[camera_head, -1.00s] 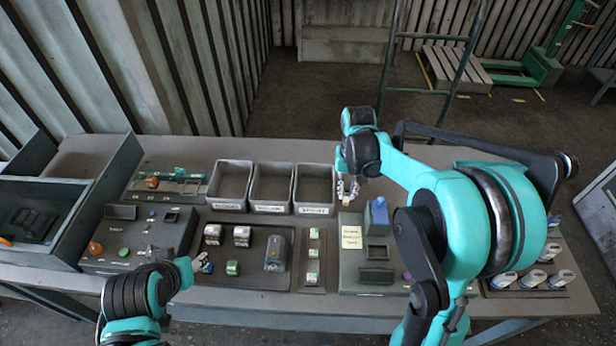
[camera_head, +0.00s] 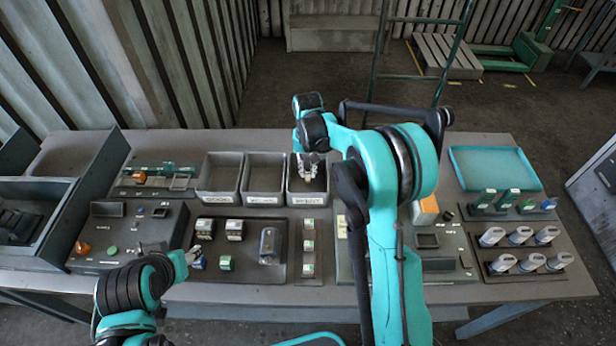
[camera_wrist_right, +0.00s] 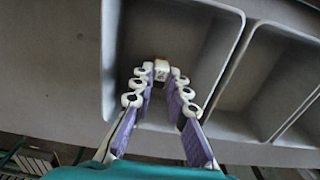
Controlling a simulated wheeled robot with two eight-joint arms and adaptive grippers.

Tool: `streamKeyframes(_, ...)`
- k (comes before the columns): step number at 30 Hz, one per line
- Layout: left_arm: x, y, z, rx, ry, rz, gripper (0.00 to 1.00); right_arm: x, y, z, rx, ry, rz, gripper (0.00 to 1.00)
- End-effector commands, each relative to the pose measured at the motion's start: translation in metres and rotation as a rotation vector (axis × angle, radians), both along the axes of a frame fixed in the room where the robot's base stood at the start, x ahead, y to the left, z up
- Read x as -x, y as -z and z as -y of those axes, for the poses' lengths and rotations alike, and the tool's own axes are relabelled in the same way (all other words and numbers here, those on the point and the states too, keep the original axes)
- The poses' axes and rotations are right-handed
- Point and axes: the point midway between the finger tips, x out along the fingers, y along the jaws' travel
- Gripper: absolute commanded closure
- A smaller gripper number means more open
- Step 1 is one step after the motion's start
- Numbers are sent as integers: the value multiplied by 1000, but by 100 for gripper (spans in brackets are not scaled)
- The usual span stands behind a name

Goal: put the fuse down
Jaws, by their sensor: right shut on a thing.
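The fuse (camera_wrist_right: 161,69) is a small whitish block with a brownish end, held between the fingertips in the right wrist view. My right gripper (camera_wrist_right: 160,76) is shut on it. In the head view my right gripper (camera_head: 308,172) is over the rightmost of three grey open bins (camera_head: 307,198). The same bin (camera_wrist_right: 118,70) shows below the fuse in the right wrist view, and its visible floor looks empty. I cannot tell how high the fuse is above the floor. My left gripper (camera_head: 194,256) is low at the left front, beside the parts tray; its fingers are too small to read.
The middle bin (camera_head: 264,173) and left bin (camera_head: 220,173) look empty. A dark tray (camera_head: 243,278) with several small parts lies in front. A grey panel (camera_head: 125,240) stands left. A teal-lined tray (camera_head: 490,168) and a rack of several white-topped cylinders (camera_head: 525,262) are at right.

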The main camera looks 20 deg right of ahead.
Motion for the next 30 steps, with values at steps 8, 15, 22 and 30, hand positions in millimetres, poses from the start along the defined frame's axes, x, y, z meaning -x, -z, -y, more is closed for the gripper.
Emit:
streamKeyframes(8,0,9,0,0,0,0,52,0,32,0,0,0,0,100)
streamKeyframes(15,0,10,0,0,0,0,52,0,33,0,0,0,0,100)
streamKeyframes(22,0,12,0,0,0,0,52,0,35,0,0,0,0,65)
streamKeyframes(30,0,10,0,0,0,0,52,0,32,0,0,0,0,65)
